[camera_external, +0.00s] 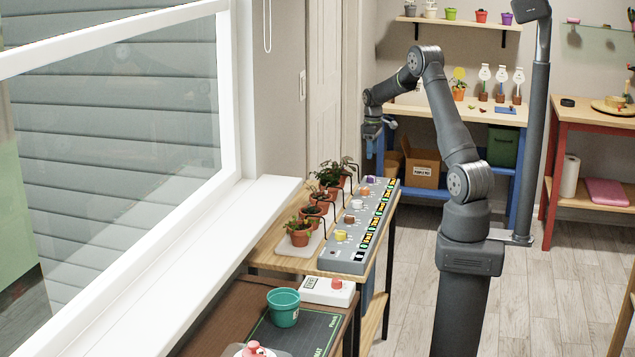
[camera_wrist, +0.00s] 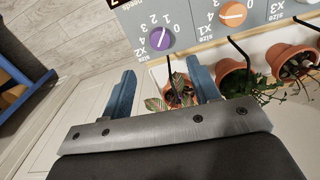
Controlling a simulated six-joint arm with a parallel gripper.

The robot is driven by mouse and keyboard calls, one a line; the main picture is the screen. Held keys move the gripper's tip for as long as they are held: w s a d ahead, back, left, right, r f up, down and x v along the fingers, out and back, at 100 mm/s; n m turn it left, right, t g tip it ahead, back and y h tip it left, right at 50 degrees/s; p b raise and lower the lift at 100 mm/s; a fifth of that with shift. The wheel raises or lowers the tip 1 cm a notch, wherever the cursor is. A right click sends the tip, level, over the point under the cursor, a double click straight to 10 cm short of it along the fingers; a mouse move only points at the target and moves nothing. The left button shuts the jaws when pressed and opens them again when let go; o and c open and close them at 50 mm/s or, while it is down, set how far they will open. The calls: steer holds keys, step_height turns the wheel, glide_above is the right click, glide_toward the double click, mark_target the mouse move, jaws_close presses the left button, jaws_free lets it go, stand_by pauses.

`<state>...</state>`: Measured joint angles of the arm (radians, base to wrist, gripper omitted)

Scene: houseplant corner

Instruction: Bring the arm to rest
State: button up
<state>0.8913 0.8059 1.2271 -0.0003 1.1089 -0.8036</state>
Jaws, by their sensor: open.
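My gripper (camera_external: 372,148) hangs from the bent arm beyond the far end of the plant shelf, pointing down. In the wrist view my gripper (camera_wrist: 160,92) shows two blue fingers spread apart with nothing held between them. A potted plant (camera_wrist: 180,95) shows beyond the gap between the fingers, near the right finger. A grey control panel (camera_external: 350,235) with coloured knobs runs along the shelf. Its purple knob (camera_wrist: 160,38) and orange knob (camera_wrist: 232,14) show in the wrist view.
Several small potted plants (camera_external: 299,232) stand in a row beside the panel, under thin black spouts. A teal pot (camera_external: 283,307) stands on a dark mat at the front. A blue workbench (camera_external: 450,110) with a cardboard box (camera_external: 421,168) stands behind.

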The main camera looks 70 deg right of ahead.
mark_target(371, 177)
step_height(371, 177, down, 10)
steer(key=shift+f, duration=0.1)
stand_by(0.5)
step_height(371, 177, up, 18)
step_height(371, 177, down, 18)
steer(key=shift+r, duration=0.1)
steer(key=shift+n, duration=0.3)
steer(key=n, duration=0.7)
step_height(371, 177, up, 11)
steer(key=shift+r, duration=0.15)
stand_by(0.3)
steer(key=shift+o, duration=0.2)
